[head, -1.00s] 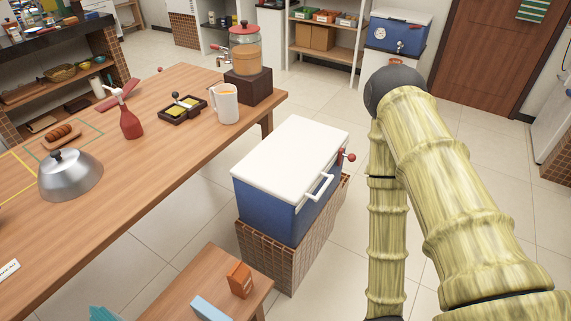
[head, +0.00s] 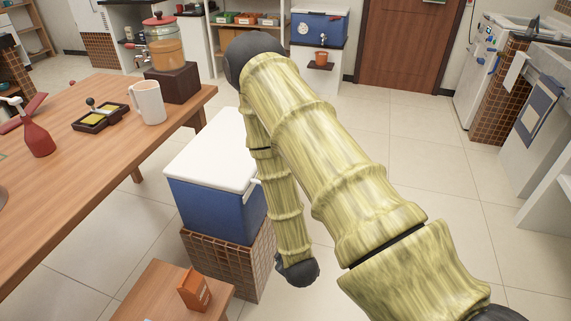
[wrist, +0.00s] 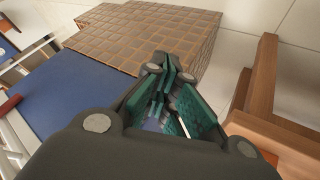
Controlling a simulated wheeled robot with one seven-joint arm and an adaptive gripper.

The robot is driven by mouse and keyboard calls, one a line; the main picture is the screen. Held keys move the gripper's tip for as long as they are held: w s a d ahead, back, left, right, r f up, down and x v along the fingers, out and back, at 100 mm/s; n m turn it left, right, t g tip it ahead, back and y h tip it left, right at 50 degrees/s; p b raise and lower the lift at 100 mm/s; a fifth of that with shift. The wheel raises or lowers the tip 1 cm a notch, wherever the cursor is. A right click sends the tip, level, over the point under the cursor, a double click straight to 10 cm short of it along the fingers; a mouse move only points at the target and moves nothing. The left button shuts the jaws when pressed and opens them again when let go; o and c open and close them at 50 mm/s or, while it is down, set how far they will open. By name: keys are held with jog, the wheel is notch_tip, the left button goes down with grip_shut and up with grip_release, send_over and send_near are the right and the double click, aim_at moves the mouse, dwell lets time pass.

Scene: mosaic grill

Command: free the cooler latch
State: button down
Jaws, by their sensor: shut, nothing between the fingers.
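A blue cooler with a white lid (head: 215,140) stands beside the long table, with its lid down. My arm covers its right side in the head view, so the red-knobbed latch seen there earlier is hidden. The cooler's blue side (wrist: 75,92) fills the left of the wrist view. A small dark red piece (wrist: 10,105) shows at the left edge, and I cannot tell whether it is the latch knob. My gripper (wrist: 163,68) is shut and empty, in front of the cooler's side and its stand. The gripper does not show in the head view.
The cooler rests on a tiled stand (head: 228,262). A low wooden table (head: 165,295) with an orange box (head: 195,288) is close in front. The long table (head: 70,190) lies left. Another blue cooler (head: 318,30) stands at the back. Floor to the right is open.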

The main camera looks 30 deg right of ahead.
jog(key=w+d+n+t+h+b, duration=0.1)
jog(key=w+d+n+t+b, duration=0.2)
jog(key=w+b, duration=0.45)
jog(key=w+d+r+n+t+h+b, duration=0.3)
jog(key=w+d+r+t+b, duration=0.2)
jog(key=w+d+r+b, duration=0.3)
jog(key=w+d+r+n+t+h+b, duration=0.4)
jog(key=w+d+r+b, duration=0.4)
jog(key=w+b, duration=0.3)
jog(key=w+d+t, duration=0.1)
jog(key=w, duration=0.2)
jog(key=shift+w+r+b, duration=0.2)
jog(key=shift+r+b, duration=0.1)
jog(key=shift+r, duration=0.05)
